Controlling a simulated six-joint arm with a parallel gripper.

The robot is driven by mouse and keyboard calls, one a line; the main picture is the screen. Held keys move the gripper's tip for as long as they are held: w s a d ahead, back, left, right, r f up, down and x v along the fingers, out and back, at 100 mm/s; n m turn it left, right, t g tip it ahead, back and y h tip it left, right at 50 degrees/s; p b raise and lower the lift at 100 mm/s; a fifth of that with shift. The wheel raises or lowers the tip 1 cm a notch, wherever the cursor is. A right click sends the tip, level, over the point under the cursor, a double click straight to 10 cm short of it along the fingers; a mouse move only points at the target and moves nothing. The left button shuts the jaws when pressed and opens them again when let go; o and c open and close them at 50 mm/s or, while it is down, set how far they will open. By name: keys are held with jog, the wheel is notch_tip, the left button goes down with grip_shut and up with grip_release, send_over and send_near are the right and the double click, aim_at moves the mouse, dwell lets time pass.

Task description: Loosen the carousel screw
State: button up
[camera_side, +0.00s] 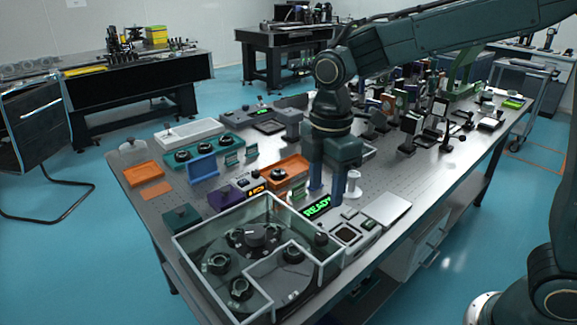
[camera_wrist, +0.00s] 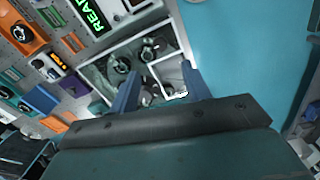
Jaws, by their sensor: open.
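The carousel (camera_side: 262,262) is a dark round plate with several dark holders on it, inside a clear-walled box with pale edges (camera_side: 205,288) at the table's front corner. The box also shows in the wrist view (camera_wrist: 97,72), partly hidden by my fingers. My gripper (camera_side: 327,192) points down with its blue fingers apart and empty, behind and right of the box. In the wrist view the fingers (camera_wrist: 160,84) are spread, with part of the box between them.
A green READY display (camera_side: 317,207) and a grey device with a dark square (camera_side: 347,233) sit close to my fingers. Orange trays (camera_side: 288,171), a purple box (camera_side: 228,195) and a dark green box (camera_side: 182,217) stand left. Many optical mounts crowd the table behind.

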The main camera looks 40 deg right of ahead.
aim_at(322, 236)
notch_tip(322, 236, down, 12)
jog(key=shift+r, duration=0.2)
dwell(0.4)
jog(key=shift+c, duration=0.5)
jog(key=c, duration=0.9)
